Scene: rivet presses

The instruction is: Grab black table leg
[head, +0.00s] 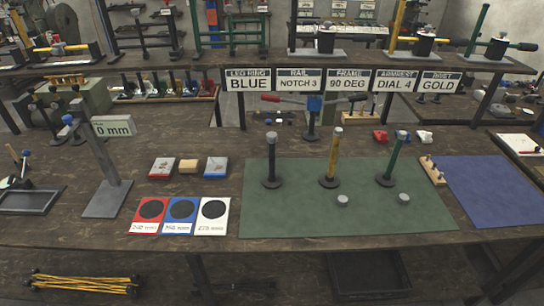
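The black table leg (271,162) stands upright on a round dark foot, near the back left of the green mat (290,218). Its top end is grey. A yellow leg (334,156) and a green leg (394,160) stand to its right on the same mat, each on a dark round foot and apart from one another. Neither of my grippers shows in the head view, and nothing is touching the black leg.
Two small grey cylinders (342,200) (404,199) sit near the front of the mat. Red, blue and white cards (181,216) lie to its left, beyond them a grey height stand (107,198). A blue mat (495,190) lies right. Signs (345,80) hang behind.

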